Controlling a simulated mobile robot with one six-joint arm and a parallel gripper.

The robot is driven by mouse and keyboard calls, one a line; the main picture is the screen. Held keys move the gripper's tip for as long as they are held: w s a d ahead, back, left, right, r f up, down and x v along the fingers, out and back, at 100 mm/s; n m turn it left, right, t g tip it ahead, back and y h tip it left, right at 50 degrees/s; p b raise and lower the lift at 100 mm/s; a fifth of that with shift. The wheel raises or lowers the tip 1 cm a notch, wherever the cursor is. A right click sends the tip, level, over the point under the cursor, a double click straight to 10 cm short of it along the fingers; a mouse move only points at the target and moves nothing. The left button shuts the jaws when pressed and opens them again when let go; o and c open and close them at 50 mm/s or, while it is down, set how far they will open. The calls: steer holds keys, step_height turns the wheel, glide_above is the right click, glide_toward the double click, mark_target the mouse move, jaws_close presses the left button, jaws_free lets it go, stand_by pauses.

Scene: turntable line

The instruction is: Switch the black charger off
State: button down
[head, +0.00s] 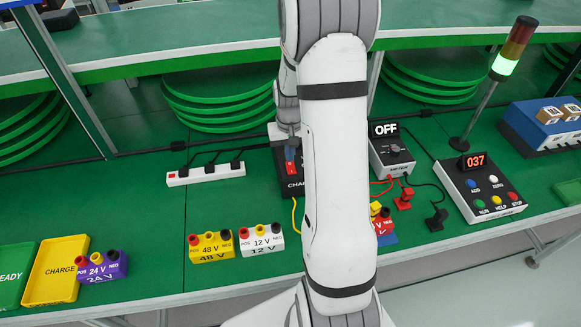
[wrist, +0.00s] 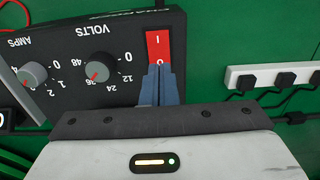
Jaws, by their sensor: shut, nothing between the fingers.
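The black charger (head: 292,187) stands on the green bench in the head view, largely hidden behind my arm. In the wrist view the charger (wrist: 118,75) shows upside down, with a VOLTS dial (wrist: 101,67) and an AMPS dial (wrist: 33,73). Its red rocker switch (wrist: 158,44) is marked I and O. My gripper (wrist: 159,68) is shut and empty, its fingertips at the O end of the switch and covering part of it. Whether they touch or press it I cannot tell. In the head view my gripper (head: 290,154) is above the charger's switch.
A white power strip (head: 205,174) with black plugs lies left of the charger. The meter (head: 392,155) reading OFF stands to the right, beyond it a button box (head: 478,188) showing 037. Yellow (head: 212,246), white (head: 262,241) and purple (head: 101,267) battery blocks stand in front.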

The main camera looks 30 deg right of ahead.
mark_target(289, 164)
steer(key=shift+f+b, duration=0.75)
steer(key=shift+f, duration=0.15)
stand_by(0.7)
steer(key=shift+r, duration=0.1)
steer(key=shift+r+p, duration=2.2)
steer(key=shift+r, duration=1.2)
steer(key=s+a+r+n+t, duration=0.1)
steer(key=s+a+r, duration=0.65)
steer(key=r, duration=0.35)
steer(key=s+a+r+n+t, duration=0.1)
steer(key=s+a+r, duration=0.2)
steer(key=s, duration=0.3)
steer(key=s+a+r+n+t, duration=0.1)
steer(key=s+a+r, duration=0.2)
steer(key=s, duration=0.3)
steer(key=shift+a, duration=0.45)
